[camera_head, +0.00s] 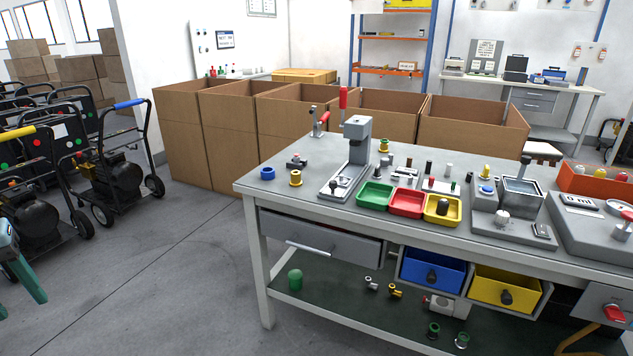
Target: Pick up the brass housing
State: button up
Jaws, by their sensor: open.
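Several brass-coloured parts show, and I cannot tell which is the brass housing. One flanged brass part (296,178) stands upright on the workbench top near its left end. A similar brass part (384,145) stands farther back, right of the grey press. A brass fitting (395,291) lies on the lower shelf, beside a silver fitting (371,284). My gripper (21,306) shows partly at the left edge, with teal fingers apart and nothing between them. It is well left of the workbench, far from all the brass parts.
The workbench (250,187) carries a press (358,140), green, red and yellow trays (375,196) and test fixtures. Blue (432,270) and yellow drawers (505,288) hang below. Cardboard boxes (180,140) stand behind; wheeled machines (110,170) stand left. Floor before the bench's left end is clear.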

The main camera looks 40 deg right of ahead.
aim_at(295, 181)
jog(key=i+z, duration=0.15)
jog(key=z, duration=0.35)
jog(key=i+z, duration=0.15)
jog(key=z, duration=0.35)
jog(key=i+z, duration=0.15)
jog(key=z, duration=0.35)
jog(key=i+j+z, duration=0.25)
jog(key=i+j, duration=0.2)
jog(key=i+j+z, duration=0.2)
jog(key=i+j, duration=0.25)
jog(key=j, duration=0.25)
jog(key=i+j, duration=0.4)
jog(key=j, duration=0.1)
